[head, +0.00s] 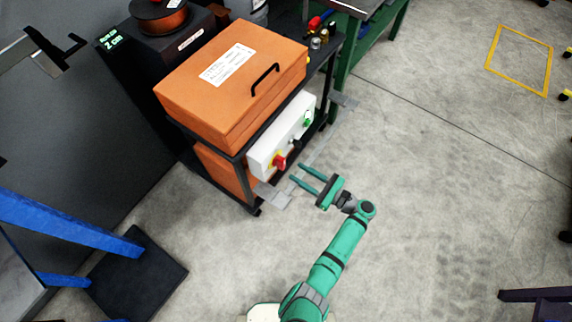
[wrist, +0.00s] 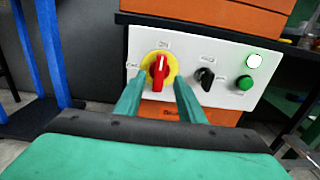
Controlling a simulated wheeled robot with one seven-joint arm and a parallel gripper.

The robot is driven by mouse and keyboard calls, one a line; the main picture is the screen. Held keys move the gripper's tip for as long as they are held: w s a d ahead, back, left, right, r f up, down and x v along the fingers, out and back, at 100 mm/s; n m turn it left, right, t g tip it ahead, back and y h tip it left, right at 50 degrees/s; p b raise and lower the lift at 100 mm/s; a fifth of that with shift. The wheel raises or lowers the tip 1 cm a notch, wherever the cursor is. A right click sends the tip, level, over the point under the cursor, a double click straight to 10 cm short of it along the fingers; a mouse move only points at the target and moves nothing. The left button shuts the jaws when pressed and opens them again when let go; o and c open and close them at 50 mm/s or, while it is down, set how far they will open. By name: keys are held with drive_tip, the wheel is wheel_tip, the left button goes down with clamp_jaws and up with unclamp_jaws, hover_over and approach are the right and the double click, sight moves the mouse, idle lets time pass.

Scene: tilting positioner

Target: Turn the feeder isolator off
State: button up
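The feeder isolator is a red rotary handle on a yellow round plate (wrist: 160,69), on the front of a white control box (wrist: 215,58). In the wrist view its handle stands roughly upright, with small labels above and to the left that are too blurred to read surely. The isolator also shows in the head view (head: 279,161), at the lower left of the box. My gripper (head: 297,173) is open and empty in front of the box, pointing at it. In the wrist view its two green fingers (wrist: 158,88) are spread either side of the handle, apparently short of it.
A black selector knob (wrist: 205,77), a green button (wrist: 244,83) and a bright, green-rimmed lamp (wrist: 254,61) are right of the isolator. An orange case (head: 232,80) sits on the black cart above the box. Grey plates (head: 272,195) stick out near the box.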

sight(284, 164)
drive_tip(key=x, duration=0.6)
drive_tip(key=shift+w+a, duration=0.25)
drive_tip(key=shift+c, duration=0.6)
clamp_jaws()
